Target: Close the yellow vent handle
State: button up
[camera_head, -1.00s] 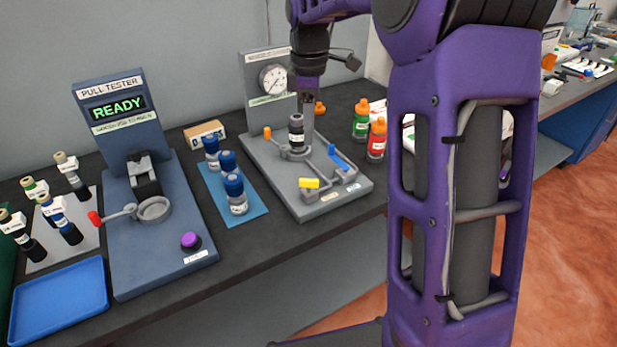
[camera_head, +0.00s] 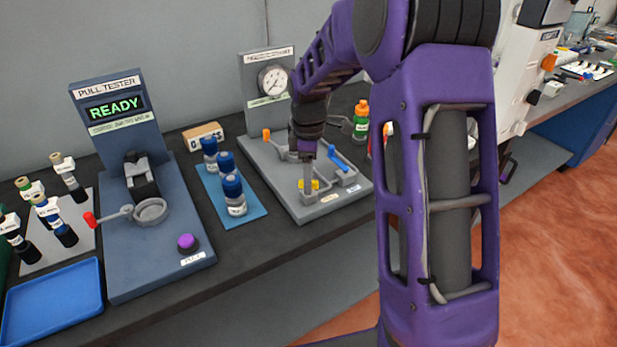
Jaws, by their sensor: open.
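The yellow vent handle (camera_head: 316,185) is on the front part of the grey gauge fixture (camera_head: 308,211), beside a blue handle (camera_head: 340,160). My gripper (camera_head: 308,190) points down at the yellow handle, and its fingers cover the middle of it. Bits of yellow show on both sides of the fingers. The gripper is open. I cannot tell whether the fingers touch the handle or stand just in front of it. My wrist hides the dark bottle on the fixture.
A round gauge (camera_head: 274,80) and an orange knob (camera_head: 266,134) are at the fixture's back. Blue-capped bottles (camera_head: 234,196) stand on a blue mat to the left, next to the pull tester (camera_head: 162,247). A green bottle (camera_head: 361,128) stands behind my arm.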

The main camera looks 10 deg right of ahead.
grip_shut()
jog(key=shift+m, duration=0.4)
jog(key=m+p, duration=0.1)
jog(key=m, duration=0.3)
jog(key=m+p, duration=0.1)
jog(key=m, duration=0.5)
dwell(0.4)
dwell(0.4)
grip_release()
